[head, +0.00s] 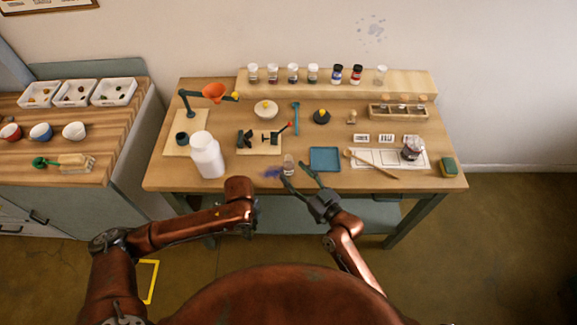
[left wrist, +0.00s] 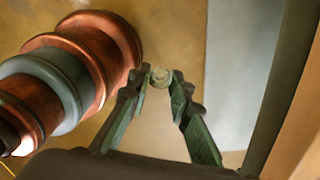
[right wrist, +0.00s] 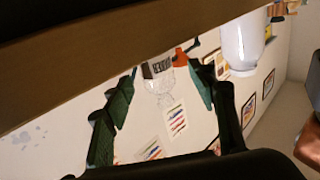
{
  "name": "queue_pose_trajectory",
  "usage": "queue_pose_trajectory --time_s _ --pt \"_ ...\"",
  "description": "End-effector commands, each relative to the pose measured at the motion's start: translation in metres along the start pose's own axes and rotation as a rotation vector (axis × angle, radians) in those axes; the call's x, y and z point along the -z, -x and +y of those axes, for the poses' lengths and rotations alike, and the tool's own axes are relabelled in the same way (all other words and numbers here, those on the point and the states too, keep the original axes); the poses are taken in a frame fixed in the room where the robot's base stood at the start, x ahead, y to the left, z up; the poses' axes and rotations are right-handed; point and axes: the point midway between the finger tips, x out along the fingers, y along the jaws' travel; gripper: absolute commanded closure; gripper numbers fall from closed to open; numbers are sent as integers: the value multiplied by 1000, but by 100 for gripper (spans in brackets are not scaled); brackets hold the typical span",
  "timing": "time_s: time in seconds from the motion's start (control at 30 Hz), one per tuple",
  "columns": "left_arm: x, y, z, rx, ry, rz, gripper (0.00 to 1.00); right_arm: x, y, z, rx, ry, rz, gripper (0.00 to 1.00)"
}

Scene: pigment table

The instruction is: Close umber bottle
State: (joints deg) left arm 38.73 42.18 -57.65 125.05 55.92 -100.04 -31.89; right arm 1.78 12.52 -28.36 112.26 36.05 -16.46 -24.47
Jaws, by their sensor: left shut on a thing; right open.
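The umber bottle (head: 288,165) is small and clear, near the front edge of the table. In the right wrist view the bottle (right wrist: 160,88) shows a dark label, partly readable. My right gripper (head: 292,172) is open, with its fingers on either side of the bottle; I cannot tell whether they touch it. My left gripper (left wrist: 161,82) is shut on a small pale round thing (left wrist: 161,77) that looks like a stopper, held over the floor. In the head view the left fingers are hidden behind my left wrist.
A large white jar (head: 207,155) stands left of the bottle. A black stand (head: 246,140) is behind. A blue-violet patch (head: 272,173) shows just left of the bottle.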

Motion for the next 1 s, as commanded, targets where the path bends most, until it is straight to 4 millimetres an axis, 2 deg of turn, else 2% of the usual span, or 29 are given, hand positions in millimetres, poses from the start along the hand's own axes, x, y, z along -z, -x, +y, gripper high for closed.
queue_pose_trajectory --time_s 0.1,0.23,0.67,1.0 --pt "0 -2 0 -1 0 0 93 1 -20 5 -1 -2 3 48" --pt "0 -2 0 -1 0 0 93 0 -34 4 -1 -1 1 48" --pt "0 -2 0 -1 0 0 93 0 -38 4 -1 -1 1 48" --pt "0 -2 0 -1 0 0 93 0 -38 4 -1 -1 1 72"
